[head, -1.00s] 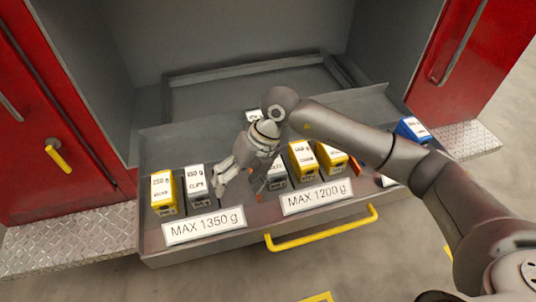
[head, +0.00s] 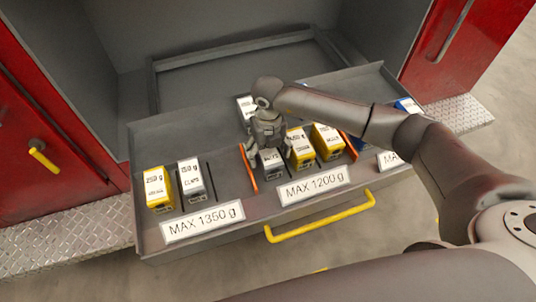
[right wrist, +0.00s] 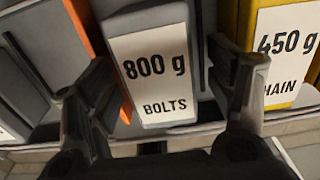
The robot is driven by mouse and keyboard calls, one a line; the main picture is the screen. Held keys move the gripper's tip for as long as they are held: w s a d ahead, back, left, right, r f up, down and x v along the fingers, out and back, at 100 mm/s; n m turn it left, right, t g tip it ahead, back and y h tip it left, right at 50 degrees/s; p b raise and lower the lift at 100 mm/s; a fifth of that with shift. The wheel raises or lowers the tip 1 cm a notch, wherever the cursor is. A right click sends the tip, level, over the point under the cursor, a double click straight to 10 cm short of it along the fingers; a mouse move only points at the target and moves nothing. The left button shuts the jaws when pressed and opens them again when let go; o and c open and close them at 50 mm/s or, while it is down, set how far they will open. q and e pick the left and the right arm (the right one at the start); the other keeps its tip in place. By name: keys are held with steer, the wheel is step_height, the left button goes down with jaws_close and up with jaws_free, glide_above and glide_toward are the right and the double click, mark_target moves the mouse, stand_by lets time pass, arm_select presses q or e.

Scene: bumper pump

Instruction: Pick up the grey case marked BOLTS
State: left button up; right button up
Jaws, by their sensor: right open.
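The grey case marked BOLTS (right wrist: 155,70), with an 800 g label, stands in the drawer behind the MAX 1200 g sign. In the head view the case (head: 271,165) shows just below my right gripper (head: 270,154), which partly hides it. My right gripper (right wrist: 165,80) is open. In the right wrist view its fingers are on either side of the case, with the case face between them. I see gaps beside both fingers and cannot tell any contact. My left gripper is not in view.
A yellow CHAIN case (right wrist: 283,50) stands close on the right, another yellow case (head: 328,142) beyond it. An orange divider (head: 248,168) is close on the left. Further left are a grey case (head: 191,181) and a yellow case (head: 158,190). A yellow handle (head: 320,219) runs along the drawer front.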

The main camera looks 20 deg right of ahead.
step_height(320, 180, down, 2)
steer(key=shift+f, duration=0.25)
steer(key=shift+c, duration=0.9)
steer(key=c, duration=1.4)
steer(key=shift+w+r, duration=0.1)
jaws_close()
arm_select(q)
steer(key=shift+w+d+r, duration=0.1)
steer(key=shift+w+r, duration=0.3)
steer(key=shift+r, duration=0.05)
